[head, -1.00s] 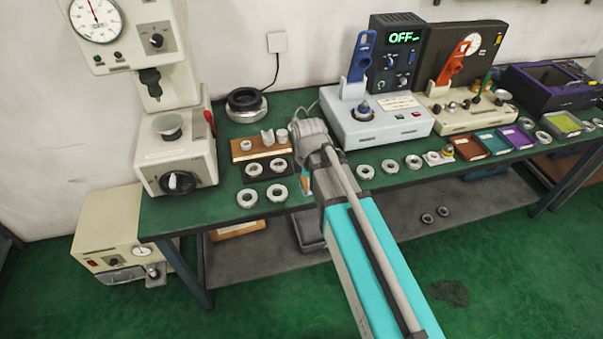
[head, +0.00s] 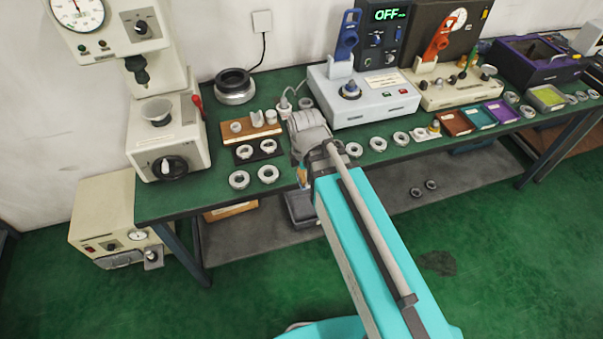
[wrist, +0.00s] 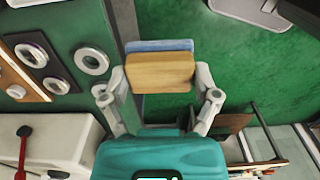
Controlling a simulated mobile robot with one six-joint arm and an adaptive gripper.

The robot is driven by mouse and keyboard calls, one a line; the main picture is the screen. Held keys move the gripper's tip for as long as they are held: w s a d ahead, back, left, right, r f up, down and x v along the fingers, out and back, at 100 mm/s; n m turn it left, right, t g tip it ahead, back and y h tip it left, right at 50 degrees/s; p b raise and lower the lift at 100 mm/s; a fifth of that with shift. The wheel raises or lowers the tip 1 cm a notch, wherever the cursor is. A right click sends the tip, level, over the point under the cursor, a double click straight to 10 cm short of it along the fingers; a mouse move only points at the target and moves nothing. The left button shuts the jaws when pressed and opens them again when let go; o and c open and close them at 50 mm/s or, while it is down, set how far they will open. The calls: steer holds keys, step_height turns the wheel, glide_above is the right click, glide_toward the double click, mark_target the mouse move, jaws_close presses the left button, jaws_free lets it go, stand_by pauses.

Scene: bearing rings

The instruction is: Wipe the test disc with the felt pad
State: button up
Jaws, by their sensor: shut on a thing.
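My gripper (wrist: 160,88) is shut on the felt pad, a wooden block (wrist: 160,72) with a blue layer (wrist: 158,46) along its far side. In the wrist view the pad is in front of the bench edge, with green floor behind it. In the head view my arm mostly hides the gripper, and only a small bit of it shows below the wrist at the bench's front edge. I cannot tell for sure which item is the test disc; a round silver disc (head: 488,70) sits on the beige tester at the right.
Bearing rings (head: 239,180) lie on the green bench (head: 165,206) left of my wrist, and more (head: 378,144) lie to the right. A press (head: 165,140) stands at the left. A grey tester (head: 365,110) reading OFF stands behind my arm. Coloured trays (head: 478,116) are further right.

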steer(key=o, duration=0.7)
steer(key=c, duration=0.4)
steer(key=shift+c, duration=0.3)
steer(key=shift+w, duration=0.1)
